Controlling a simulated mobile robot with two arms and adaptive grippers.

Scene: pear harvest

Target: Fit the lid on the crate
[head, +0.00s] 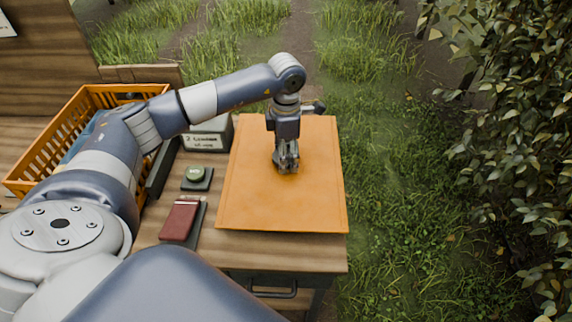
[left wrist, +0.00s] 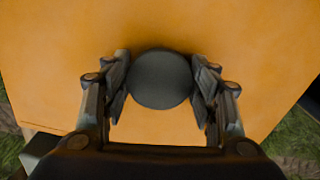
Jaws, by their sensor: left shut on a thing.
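The orange lid (head: 251,200) is a flat, nearly square panel over the right part of the wooden table. A dark round knob (left wrist: 160,80) stands on the lid in the left wrist view. My left gripper (head: 287,168) points down at the middle of the lid, and its fingers (left wrist: 163,90) are shut on the knob from both sides. The lid hides what is under it, so I cannot tell whether a crate is beneath it or how it sits. An orange slatted crate (head: 42,140) stands at the left of the table, partly behind my left arm. My right gripper is not in view.
A grey labelled box (head: 208,135), a small dark pad with a round green item (head: 196,177) and a red notebook (head: 180,219) lie between the crate and the lid. The table's front edge has a drawer handle (head: 273,291). Grass and leafy branches (head: 500,130) are at the right.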

